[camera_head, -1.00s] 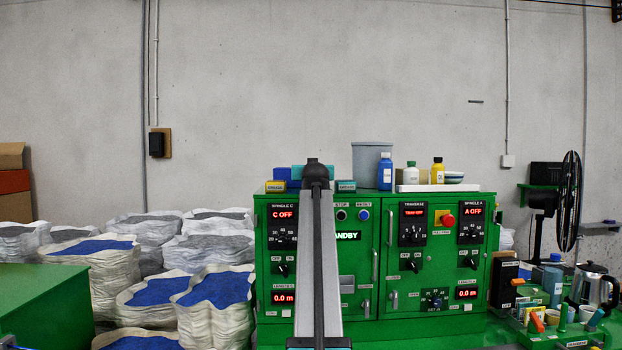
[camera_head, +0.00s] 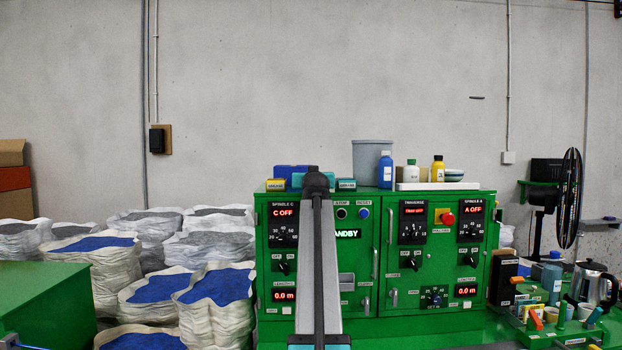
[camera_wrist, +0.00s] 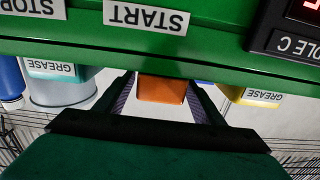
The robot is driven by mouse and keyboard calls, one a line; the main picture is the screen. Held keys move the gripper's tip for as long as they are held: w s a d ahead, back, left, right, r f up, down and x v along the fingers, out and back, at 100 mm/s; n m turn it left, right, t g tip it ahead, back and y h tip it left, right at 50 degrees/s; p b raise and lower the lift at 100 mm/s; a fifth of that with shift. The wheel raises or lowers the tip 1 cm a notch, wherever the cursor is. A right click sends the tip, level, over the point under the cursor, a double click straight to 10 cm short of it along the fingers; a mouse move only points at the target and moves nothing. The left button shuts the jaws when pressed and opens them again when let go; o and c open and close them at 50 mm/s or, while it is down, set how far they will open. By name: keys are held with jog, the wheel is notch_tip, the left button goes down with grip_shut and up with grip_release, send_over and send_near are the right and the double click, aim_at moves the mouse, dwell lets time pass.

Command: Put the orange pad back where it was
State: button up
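The orange pad (camera_wrist: 162,90) shows in the wrist view, squarely between the tips of my gripper (camera_wrist: 162,82). The fingers stand apart by about the pad's width, one at each side, and appear shut on it. The pad is beside the top edge of the green machine cabinet (camera_wrist: 225,58); whether its underside touches the cabinet top cannot be told. In the head view my own arm hides the pad and the fingers. A bit of my teal gripper body (camera_head: 297,180) shows just above the cabinet.
A yellow grease box (camera_head: 276,185) and a teal grease box (camera_head: 346,185) stand on the cabinet top at either side of my gripper. A blue box (camera_head: 288,172), a grey bin (camera_head: 371,162) and several bottles are near. START and STOP labels are on the cabinet front.

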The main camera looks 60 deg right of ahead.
jog(key=shift+f, duration=0.15)
jog(key=shift+s+a+f, duration=0.1)
jog(key=shift+s+a, duration=0.3)
jog(key=shift+a, duration=0.15)
jog(key=b+v, duration=0.4)
jog(key=v, duration=0.8)
jog(key=shift+a, duration=0.3)
jog(key=shift+w, duration=0.1)
